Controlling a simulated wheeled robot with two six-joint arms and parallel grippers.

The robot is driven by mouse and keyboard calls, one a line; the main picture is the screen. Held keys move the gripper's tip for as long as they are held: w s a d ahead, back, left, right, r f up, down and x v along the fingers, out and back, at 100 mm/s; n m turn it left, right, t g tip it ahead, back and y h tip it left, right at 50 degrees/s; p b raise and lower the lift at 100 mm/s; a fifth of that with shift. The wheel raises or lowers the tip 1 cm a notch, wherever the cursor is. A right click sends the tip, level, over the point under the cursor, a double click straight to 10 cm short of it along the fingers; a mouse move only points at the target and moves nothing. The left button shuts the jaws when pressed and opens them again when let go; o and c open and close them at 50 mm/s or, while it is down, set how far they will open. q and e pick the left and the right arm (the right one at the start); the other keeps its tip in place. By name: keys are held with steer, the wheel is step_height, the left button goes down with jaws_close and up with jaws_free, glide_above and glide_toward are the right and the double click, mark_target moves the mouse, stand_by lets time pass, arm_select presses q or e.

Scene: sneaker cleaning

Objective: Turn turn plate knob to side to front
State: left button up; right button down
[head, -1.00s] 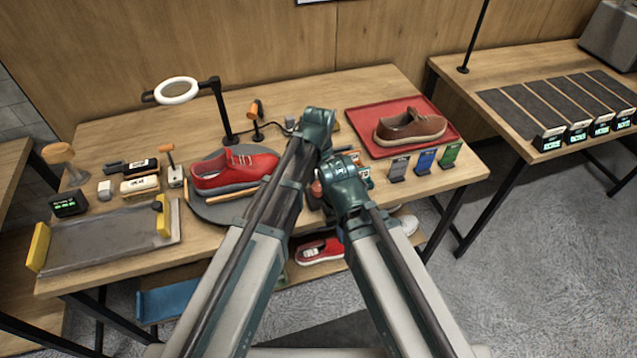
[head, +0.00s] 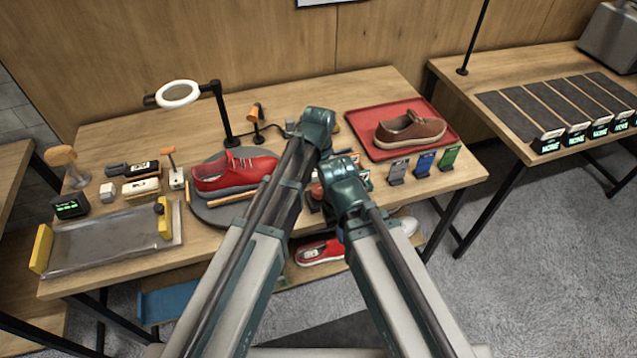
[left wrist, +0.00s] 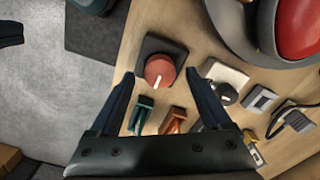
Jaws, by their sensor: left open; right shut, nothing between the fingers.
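The turn plate knob (left wrist: 160,69) is a round red knob with a white pointer line on a dark square base. In the left wrist view its line points down, slightly left. My left gripper (left wrist: 159,77) is open, with one dark finger on each side of the knob in the picture. I cannot tell whether the fingers touch it. The turn plate (head: 212,213) is a dark disc bearing a red sneaker (head: 237,171). In the head view my arm links hide my left gripper and part of the plate. My right gripper is hidden behind them too.
Several card holders (head: 425,161) stand right of my arms, before a red tray (head: 365,143) with a brown shoe (head: 410,130). A ring lamp (head: 178,94), brushes and a grey tray (head: 105,245) are at the left. Small clips (left wrist: 172,120) and blocks lie near the knob.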

mark_target(319, 189)
arm_select(q)
step_height(319, 189, up, 13)
steer(key=p, duration=1.2)
steer(key=shift+f, duration=0.2)
steer(key=s+a+n, duration=0.4)
steer(key=s+a, duration=0.1)
steer(key=a, duration=0.4)
steer(key=s+a+n, duration=0.5)
steer(key=s+a, duration=0.1)
steer(key=a, duration=0.2)
steer(key=s+d+f+m+y+b, duration=0.1)
steer(key=s+d+f+m+b, duration=0.2)
steer(key=d, duration=0.8)
steer(key=shift+s+f+m+b, duration=0.4)
steer(key=shift+s+f+b, duration=0.8)
steer(key=shift+f+b, duration=0.25)
